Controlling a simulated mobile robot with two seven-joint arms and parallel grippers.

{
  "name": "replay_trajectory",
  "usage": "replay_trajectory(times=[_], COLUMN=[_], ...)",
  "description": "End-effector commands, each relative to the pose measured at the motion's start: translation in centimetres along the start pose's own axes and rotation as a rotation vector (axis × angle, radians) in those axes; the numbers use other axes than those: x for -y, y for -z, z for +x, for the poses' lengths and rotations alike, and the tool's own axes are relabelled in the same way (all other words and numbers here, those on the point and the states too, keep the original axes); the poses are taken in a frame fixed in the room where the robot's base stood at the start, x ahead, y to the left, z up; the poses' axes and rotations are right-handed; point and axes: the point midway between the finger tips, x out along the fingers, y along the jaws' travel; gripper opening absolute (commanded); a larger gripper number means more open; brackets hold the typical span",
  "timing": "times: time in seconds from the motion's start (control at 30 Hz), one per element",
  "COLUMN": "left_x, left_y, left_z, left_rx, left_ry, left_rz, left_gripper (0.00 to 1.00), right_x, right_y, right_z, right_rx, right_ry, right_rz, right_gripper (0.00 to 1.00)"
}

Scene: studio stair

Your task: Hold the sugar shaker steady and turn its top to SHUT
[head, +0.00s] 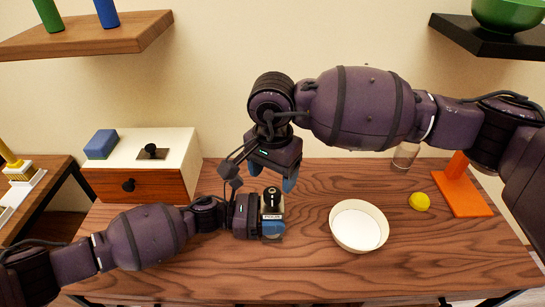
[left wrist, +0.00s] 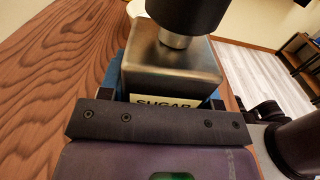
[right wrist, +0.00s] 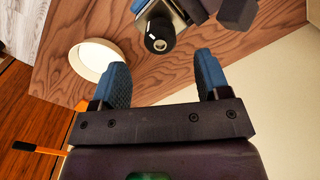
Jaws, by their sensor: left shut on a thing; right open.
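The sugar shaker stands upright on the wooden table, with a metal body (left wrist: 172,66) and a label reading SUGAR (left wrist: 165,103). Its black round top (head: 271,193) carries a white mark; the top also shows in the right wrist view (right wrist: 160,35). My left gripper (head: 272,229) is shut on the shaker's body, low down, coming in from the left. My right gripper (head: 273,181) is open and empty, above and behind the top, pointing down; in the right wrist view its blue fingers (right wrist: 162,82) are apart with the top beyond them. I cannot read the mark's setting.
A white bowl (head: 359,226) stands right of the shaker. Farther right are a yellow ball (head: 419,201), an orange stand (head: 462,193) and a clear glass (head: 405,155). A drawer box (head: 160,180) with a blue block (head: 101,144) stands at the back left.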

Motion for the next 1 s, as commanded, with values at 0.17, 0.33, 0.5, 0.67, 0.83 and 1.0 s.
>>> replay_trajectory(times=[0.17,0.33,0.5,0.67,0.83,1.0], left_x=[0.0,0.0,0.0,0.0,0.0,0.0], left_y=[0.0,0.0,0.0,0.0,0.0,0.0], left_z=[0.0,0.0,0.0,0.0,0.0,0.0], left_rx=[0.0,0.0,0.0,0.0,0.0,0.0], left_ry=[0.0,0.0,0.0,0.0,0.0,0.0], left_rz=[0.0,0.0,0.0,0.0,0.0,0.0], left_gripper=[0.28,0.28,0.28,0.28,0.28,0.28], right_x=[0.0,0.0,0.0,0.0,0.0,0.0], right_y=[-0.1,0.0,0.0,0.0,0.0,0.0], right_z=[2.8,4.7,5.6,5.8,5.7,5.7], right_rx=[0.002,0.001,0.001,0.0,0.0,0.0], right_ry=[-0.001,0.001,0.001,0.001,0.001,0.001], right_rz=[0.002,0.001,0.001,0.0,0.001,0.001], right_gripper=[0.69,0.69,0.69,0.69,0.66,0.4])
